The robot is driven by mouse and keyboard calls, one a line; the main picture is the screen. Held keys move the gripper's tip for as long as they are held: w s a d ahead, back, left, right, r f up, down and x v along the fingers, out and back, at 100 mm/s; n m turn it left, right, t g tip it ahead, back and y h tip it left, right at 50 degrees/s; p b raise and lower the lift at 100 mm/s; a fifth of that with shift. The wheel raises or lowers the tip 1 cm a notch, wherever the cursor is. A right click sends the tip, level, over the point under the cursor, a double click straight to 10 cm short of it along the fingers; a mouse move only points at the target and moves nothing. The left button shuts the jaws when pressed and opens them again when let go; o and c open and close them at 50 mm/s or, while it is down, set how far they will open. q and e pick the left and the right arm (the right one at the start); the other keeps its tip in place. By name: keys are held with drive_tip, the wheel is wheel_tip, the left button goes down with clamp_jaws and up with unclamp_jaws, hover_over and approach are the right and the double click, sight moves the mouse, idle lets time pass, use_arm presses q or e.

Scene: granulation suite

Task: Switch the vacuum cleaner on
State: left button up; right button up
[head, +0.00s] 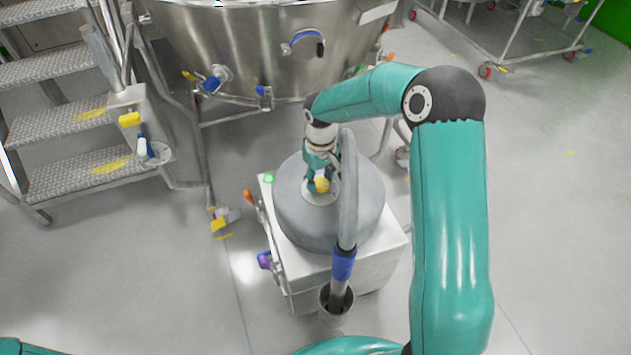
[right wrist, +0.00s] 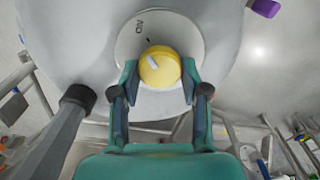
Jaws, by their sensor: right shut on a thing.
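The vacuum cleaner (head: 292,218) stands on the floor as a white box with a round grey top. A yellow knob (right wrist: 159,67) with a white pointer mark sits on a pale round plate (right wrist: 188,42) with dark lettering. The pointer aims up and to the left in the right wrist view. My right gripper (right wrist: 159,80) has its two fingers on either side of the knob and is shut on it. In the head view this gripper (head: 320,182) is over the grey top, reaching down to the yellow knob (head: 322,185). My left gripper is not in view.
A grey hose with a blue cuff (head: 343,263) runs down the front of the cleaner into a cup-like holder (head: 337,304). A steel vessel (head: 250,45) stands behind, metal steps (head: 75,130) at the left.

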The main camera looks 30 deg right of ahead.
sight(320, 182)
drive_tip(key=shift+d+r, duration=0.1)
drive_tip(key=shift+d, duration=0.05)
drive_tip(key=o, duration=1.1)
drive_tip(key=shift+o, duration=0.2)
wheel_tip(320, 182, up, 12)
drive_tip(key=shift+f, duration=0.2)
